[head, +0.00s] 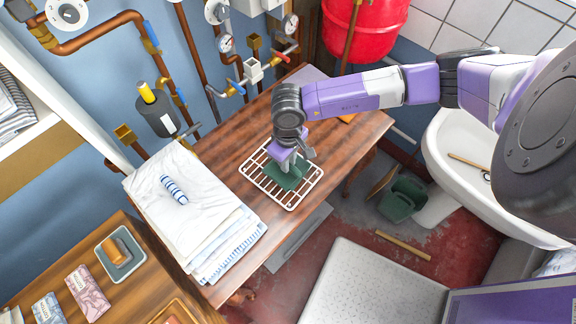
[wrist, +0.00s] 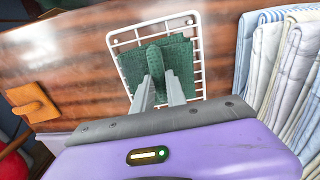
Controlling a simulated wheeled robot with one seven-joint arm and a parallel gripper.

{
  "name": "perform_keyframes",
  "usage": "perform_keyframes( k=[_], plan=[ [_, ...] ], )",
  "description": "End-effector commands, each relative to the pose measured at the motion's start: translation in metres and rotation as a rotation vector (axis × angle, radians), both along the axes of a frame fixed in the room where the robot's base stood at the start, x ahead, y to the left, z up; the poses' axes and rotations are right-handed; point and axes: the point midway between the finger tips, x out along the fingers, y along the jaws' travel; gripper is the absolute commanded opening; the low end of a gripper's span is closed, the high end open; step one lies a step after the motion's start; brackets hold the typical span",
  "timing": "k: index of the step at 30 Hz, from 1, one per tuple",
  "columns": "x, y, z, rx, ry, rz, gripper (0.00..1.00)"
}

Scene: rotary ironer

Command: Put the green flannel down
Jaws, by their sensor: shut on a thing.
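The green flannel (head: 287,178) is at the white wire rack (head: 313,188) on the brown wooden table, below my gripper (head: 288,168). In the wrist view the green flannel (wrist: 174,64) spreads over the rack (wrist: 198,88), with a raised fold between my fingertips (wrist: 157,84). My gripper is shut on that fold. I cannot tell whether the flannel's underside touches the rack bars.
An orange-brown thing (wrist: 32,102) lies on the table. A white basin (head: 455,160) is at the right. Bare wood (head: 335,150) surrounds the rack's right side.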

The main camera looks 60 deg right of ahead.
Motion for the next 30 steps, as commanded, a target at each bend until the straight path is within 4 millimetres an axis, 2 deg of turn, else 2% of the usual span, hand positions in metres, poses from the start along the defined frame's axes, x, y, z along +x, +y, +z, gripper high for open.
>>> perform_keyframes(
  k=[7, 20, 21, 24, 30],
  plan=[
    [0.0, 0.001, -0.031, 0.002, 0.002, -0.002, 0.0],
    [0.0, 0.0, -0.039, -0.001, 0.001, 0.001, 0.0],
    [0.0, 0.0, -0.038, 0.0, 0.001, 0.0, 0.23],
    [0.0, 0.0, -0.038, 0.0, 0.001, 0.0, 0.39],
    [0.0, 0.0, -0.038, 0.0, 0.001, 0.0, 0.39]
  ],
)
